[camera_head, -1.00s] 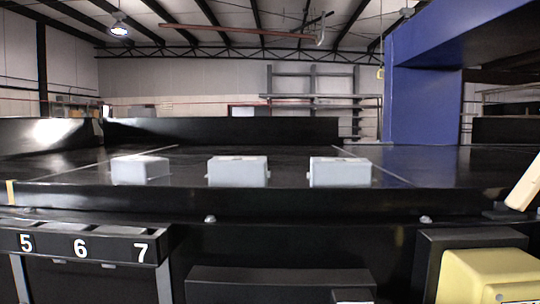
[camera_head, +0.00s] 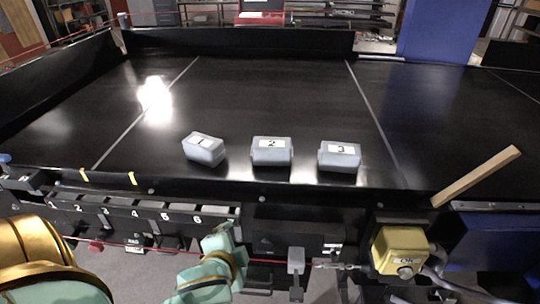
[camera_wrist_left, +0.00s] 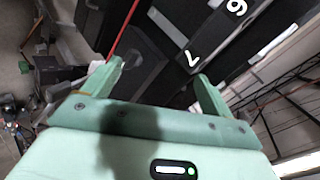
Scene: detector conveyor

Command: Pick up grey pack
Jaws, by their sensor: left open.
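Three grey packs lie in a row near the front edge of the black conveyor in the head view: pack 1 (camera_head: 204,150) at the left, turned askew, pack 2 (camera_head: 271,152) in the middle, and pack 3 (camera_head: 339,157) at the right. Each has a white number label on top. My left gripper (camera_head: 222,252) is below and in front of the conveyor edge, apart from the packs. In the left wrist view its jaws (camera_wrist_left: 157,72) are open with nothing between them; no pack shows there. My right gripper is not in view.
A numbered black rack (camera_head: 150,208) runs along the conveyor's front at the left. A yellow button box (camera_head: 400,250) stands at the front right. A wooden bar (camera_head: 478,176) lies at the right edge. The conveyor behind the packs is clear.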

